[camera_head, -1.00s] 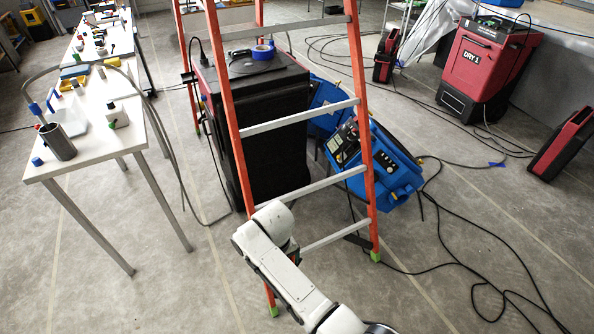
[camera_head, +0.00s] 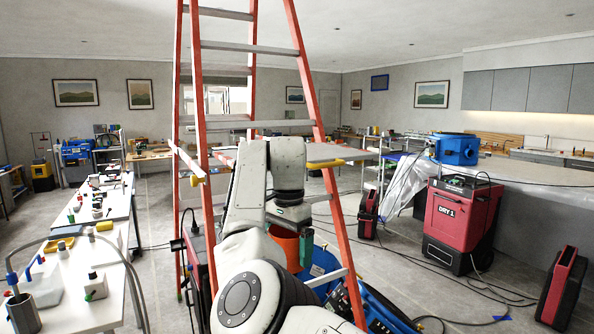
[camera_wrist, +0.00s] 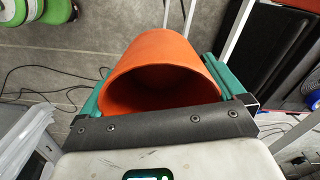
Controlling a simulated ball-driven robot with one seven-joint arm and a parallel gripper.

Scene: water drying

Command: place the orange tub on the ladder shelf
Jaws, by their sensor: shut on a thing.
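The orange tub (camera_head: 283,243) hangs below my wrist in the head view, partly hidden by my arm. In the wrist view the tub (camera_wrist: 160,52) fills the space between the green fingers of my gripper (camera_wrist: 158,85), with its open mouth facing the camera. My gripper (camera_head: 287,236) is shut on the tub, in front of the red stepladder (camera_head: 316,108). The ladder shelf (camera_head: 345,153) is a grey board with yellow edge pieces, set across the ladder. It is above the tub in the picture, and my arm hides part of it.
A white table (camera_head: 75,290) with small items stands at left. A red dryer (camera_head: 460,222) stands at right beside a long bench carrying a blue machine (camera_head: 457,149). A blue unit (camera_head: 325,265) and cables lie on the floor behind the ladder.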

